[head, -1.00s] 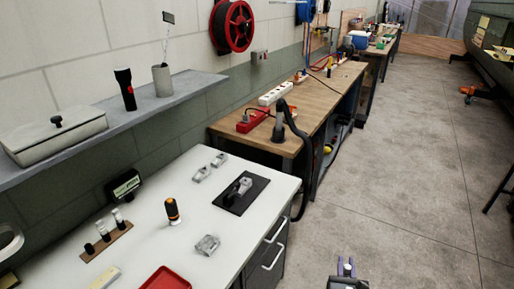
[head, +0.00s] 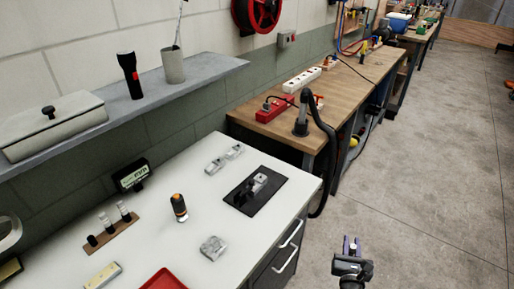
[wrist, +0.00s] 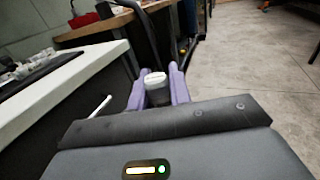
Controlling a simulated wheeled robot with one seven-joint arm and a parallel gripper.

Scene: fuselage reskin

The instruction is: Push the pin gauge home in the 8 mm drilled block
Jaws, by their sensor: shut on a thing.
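My gripper (head: 351,245) has purple fingers and is out over the floor, right of the white bench's front edge. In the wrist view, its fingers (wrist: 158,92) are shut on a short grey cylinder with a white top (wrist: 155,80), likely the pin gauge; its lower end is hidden. On the bench, a grey metal block (head: 213,248) lies near the front. Two more small blocks (head: 224,159) lie at the back. A metal piece (head: 259,182) sits on a black mat (head: 241,206). I cannot tell which is the 8 mm drilled block.
A wooden rack (head: 112,235) with several capped pins, an orange-black handled tool (head: 179,208), a small display (head: 132,176) and a red tray (head: 163,280) are on the bench. A black hose (head: 327,160) hangs beyond its right end. The floor (head: 430,200) is clear.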

